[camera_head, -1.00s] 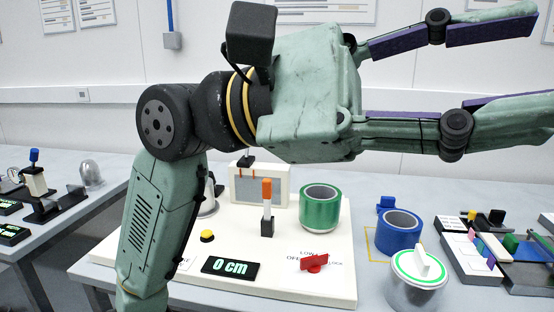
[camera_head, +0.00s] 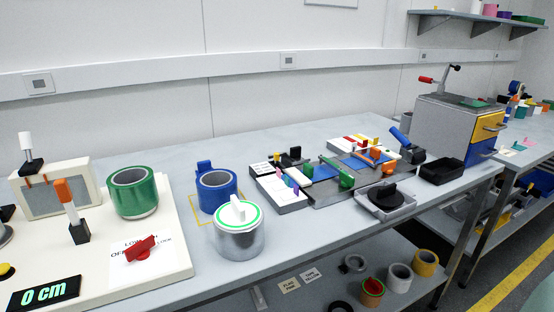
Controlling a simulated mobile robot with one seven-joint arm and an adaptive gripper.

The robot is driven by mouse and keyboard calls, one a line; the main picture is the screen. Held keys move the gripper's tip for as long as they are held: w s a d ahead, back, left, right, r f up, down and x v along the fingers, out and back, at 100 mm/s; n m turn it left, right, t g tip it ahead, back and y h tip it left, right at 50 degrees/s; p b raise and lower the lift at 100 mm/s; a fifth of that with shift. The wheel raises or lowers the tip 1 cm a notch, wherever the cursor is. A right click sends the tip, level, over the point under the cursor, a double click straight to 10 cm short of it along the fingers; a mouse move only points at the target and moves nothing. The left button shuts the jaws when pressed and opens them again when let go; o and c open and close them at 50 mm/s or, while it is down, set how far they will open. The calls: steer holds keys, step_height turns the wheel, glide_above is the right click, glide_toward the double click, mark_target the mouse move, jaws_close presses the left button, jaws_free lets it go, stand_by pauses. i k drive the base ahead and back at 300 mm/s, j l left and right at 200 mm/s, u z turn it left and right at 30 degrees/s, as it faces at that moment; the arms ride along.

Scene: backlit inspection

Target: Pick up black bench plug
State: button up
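A black round piece with an upright knob (camera_head: 382,195) sits in a shallow grey tray (camera_head: 405,212) near the table's front edge, right of centre. It may be the black bench plug, but I cannot tell for sure. A small black block (camera_head: 295,153) stands further back, by the white board with coloured pieces. My gripper and arm are not in view.
A black bin (camera_head: 441,171) and a grey drawer cabinet (camera_head: 455,130) stand on the right. The table's back strip is clear.

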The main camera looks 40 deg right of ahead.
mark_target(387, 197)
steer(key=z, duration=1.75)
